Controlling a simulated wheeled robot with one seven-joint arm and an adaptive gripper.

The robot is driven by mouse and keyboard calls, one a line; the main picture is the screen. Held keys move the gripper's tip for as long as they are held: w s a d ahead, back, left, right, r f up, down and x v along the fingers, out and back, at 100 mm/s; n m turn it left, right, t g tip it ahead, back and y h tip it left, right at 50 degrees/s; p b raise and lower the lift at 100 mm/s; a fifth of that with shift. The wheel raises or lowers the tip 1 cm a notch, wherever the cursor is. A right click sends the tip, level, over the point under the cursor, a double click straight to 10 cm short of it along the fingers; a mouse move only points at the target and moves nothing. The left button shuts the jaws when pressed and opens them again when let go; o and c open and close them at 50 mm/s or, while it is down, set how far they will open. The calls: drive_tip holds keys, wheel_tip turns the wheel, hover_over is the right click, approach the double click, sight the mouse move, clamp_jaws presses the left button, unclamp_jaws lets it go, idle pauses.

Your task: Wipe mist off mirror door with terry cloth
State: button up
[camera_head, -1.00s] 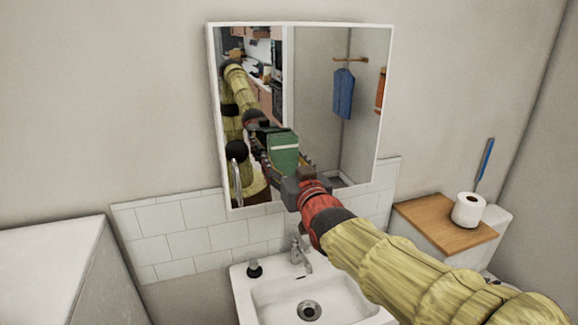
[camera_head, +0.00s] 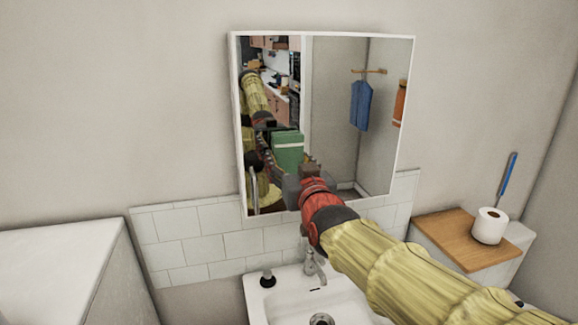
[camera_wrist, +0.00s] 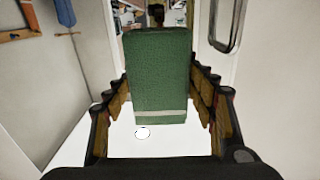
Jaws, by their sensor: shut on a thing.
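The mirror door (camera_head: 335,120) is a white-framed cabinet front on the wall, with a metal handle (camera_head: 253,190) at its lower left. It looks shut. No mist stands out on the glass at this size. My gripper (camera_head: 288,168) is at the lower middle of the mirror. It is shut on the green terry cloth (camera_head: 288,148), which has a pale stripe. In the wrist view the cloth (camera_wrist: 160,75) hangs between the two fingers of my gripper (camera_wrist: 163,100). I cannot tell whether the cloth touches the glass.
Below the mirror are white tiles (camera_head: 220,243), a faucet (camera_head: 314,262) and a white sink (camera_head: 290,287) with a dark-topped bottle (camera_head: 267,278). A toilet paper roll (camera_head: 489,226) stands on a wooden lid (camera_head: 455,238) at right. A white cabinet (camera_head: 55,265) is at left.

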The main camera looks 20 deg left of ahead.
sight(303, 136)
drive_tip(key=shift+r+p, duration=1.25)
drive_tip(key=shift+r, duration=1.6)
drive_tip(key=shift+w+d+f+b, duration=0.2)
drive_tip(key=shift+d+b, duration=0.15)
drive_tip(key=shift+b, duration=0.65)
drive_tip(key=shift+w+d+b, duration=0.35)
drive_tip(key=shift+d+b, duration=0.15)
drive_tip(key=shift+b, duration=0.55)
drive_tip(key=shift+w+d+r+p, duration=0.35)
drive_tip(key=shift+d+p, duration=0.2)
drive_tip(key=shift+p, duration=0.25)
drive_tip(key=w+d+p, duration=0.1)
drive_tip(key=p, duration=0.1)
drive_tip(key=d+p, duration=0.2)
drive_tip(key=p, duration=0.1)
drive_tip(key=shift+w, duration=0.4)
drive_tip(key=shift+w+d+f+p, duration=0.2)
drive_tip(key=shift+d+p, duration=0.1)
drive_tip(key=shift+p, duration=0.3)
